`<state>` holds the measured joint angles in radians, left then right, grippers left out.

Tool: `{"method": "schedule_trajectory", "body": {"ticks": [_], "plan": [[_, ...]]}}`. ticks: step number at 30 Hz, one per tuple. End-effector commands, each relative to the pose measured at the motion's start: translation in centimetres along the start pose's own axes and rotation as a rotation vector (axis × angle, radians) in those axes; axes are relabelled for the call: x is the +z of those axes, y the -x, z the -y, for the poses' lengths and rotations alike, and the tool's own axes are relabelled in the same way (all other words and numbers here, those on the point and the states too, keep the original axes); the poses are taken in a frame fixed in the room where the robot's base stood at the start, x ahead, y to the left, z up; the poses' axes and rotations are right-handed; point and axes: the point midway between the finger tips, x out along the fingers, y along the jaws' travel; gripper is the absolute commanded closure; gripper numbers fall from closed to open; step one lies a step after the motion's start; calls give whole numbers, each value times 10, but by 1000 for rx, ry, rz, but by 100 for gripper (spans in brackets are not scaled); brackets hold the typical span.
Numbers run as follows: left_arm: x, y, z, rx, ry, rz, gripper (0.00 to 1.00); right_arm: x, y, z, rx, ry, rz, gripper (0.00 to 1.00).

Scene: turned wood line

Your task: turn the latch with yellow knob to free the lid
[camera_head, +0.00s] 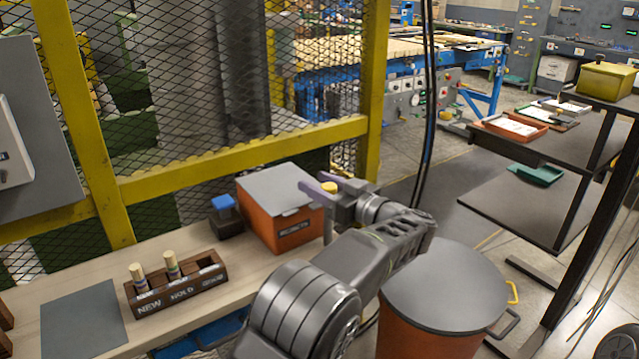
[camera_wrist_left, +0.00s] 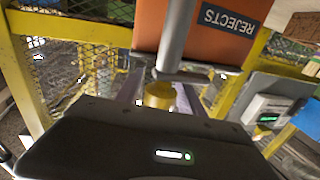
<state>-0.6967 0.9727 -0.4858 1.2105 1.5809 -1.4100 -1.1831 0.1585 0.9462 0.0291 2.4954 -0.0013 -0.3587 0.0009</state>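The orange box (camera_head: 272,228) with a flat grey lid (camera_head: 275,187) stands on the bench, and the lid lies on it. The box also shows in the left wrist view (camera_wrist_left: 215,48), with a REJECTS label. A yellow knob (camera_head: 329,187) is at the box's right side, near a grey upright bar (camera_head: 328,225). In the left wrist view the knob (camera_wrist_left: 160,94) is between the purple fingers of my left gripper (camera_head: 322,190). The fingers are open, with gaps showing on both sides of the knob. How the latch lies is partly hidden. My right gripper is not in view.
A wooden holder (camera_head: 178,285) with two pegs, a blue-topped dark block (camera_head: 223,211) and a grey mat (camera_head: 83,320) are on the bench (camera_head: 140,250). A yellow-framed mesh fence (camera_head: 240,160) stands behind. An orange bin with a grey lid (camera_head: 449,285) stands at right.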

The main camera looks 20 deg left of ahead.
Motion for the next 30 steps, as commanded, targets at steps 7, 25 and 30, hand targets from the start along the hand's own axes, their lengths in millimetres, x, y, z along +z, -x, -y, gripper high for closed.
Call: {"method": "schedule_trajectory", "body": {"ticks": [7, 25, 30], "plan": [[-2, 1, 0, 2, 3, -2, 46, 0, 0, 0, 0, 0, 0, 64], [-2, 66, -1, 5, 1, -4, 46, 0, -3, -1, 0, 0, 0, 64], [-2, 78, 0, 2, 2, -3, 46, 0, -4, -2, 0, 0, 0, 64]]}}
